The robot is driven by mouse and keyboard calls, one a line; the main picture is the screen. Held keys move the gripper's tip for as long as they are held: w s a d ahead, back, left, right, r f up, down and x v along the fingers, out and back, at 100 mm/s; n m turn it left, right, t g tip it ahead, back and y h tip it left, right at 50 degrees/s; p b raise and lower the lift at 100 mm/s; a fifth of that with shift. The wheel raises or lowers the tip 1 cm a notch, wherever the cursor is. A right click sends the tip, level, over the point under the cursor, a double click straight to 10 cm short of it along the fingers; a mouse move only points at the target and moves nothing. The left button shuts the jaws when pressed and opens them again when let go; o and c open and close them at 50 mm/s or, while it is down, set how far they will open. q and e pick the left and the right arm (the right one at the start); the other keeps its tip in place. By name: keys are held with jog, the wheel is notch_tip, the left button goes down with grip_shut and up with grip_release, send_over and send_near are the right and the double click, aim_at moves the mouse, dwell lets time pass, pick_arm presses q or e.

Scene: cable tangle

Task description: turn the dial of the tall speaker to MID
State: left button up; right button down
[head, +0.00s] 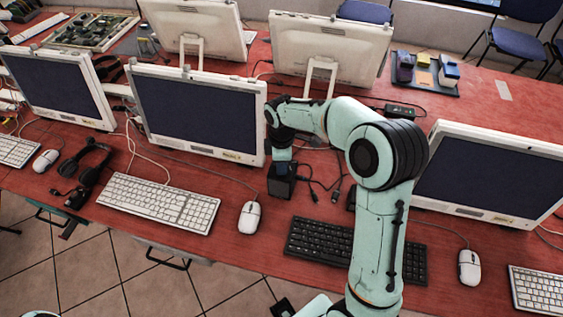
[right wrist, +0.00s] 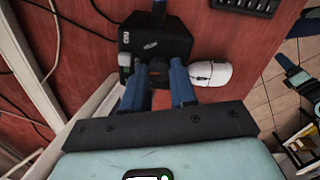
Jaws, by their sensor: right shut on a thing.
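A small black speaker-like box (head: 281,187) stands on the red table, right of the middle monitor. In the right wrist view the box (right wrist: 160,38) fills the top centre, with a round dark dial (right wrist: 158,74) on its near side. My right gripper (head: 282,167) reaches down to the box from above. In the right wrist view its blue fingertips (right wrist: 161,70) sit on both sides of the dial and are shut on it. Small pale markings show on the box, but I cannot read them or tell the dial's setting. My left gripper is not in view.
A white mouse (head: 249,217) lies close beside the box. A black keyboard (head: 310,243) is to the right, partly behind my arm. Loose black cables (head: 322,187) lie right of the box. The middle monitor (head: 200,112) stands close to my gripper.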

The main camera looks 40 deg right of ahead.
jog(key=shift+m, duration=0.8)
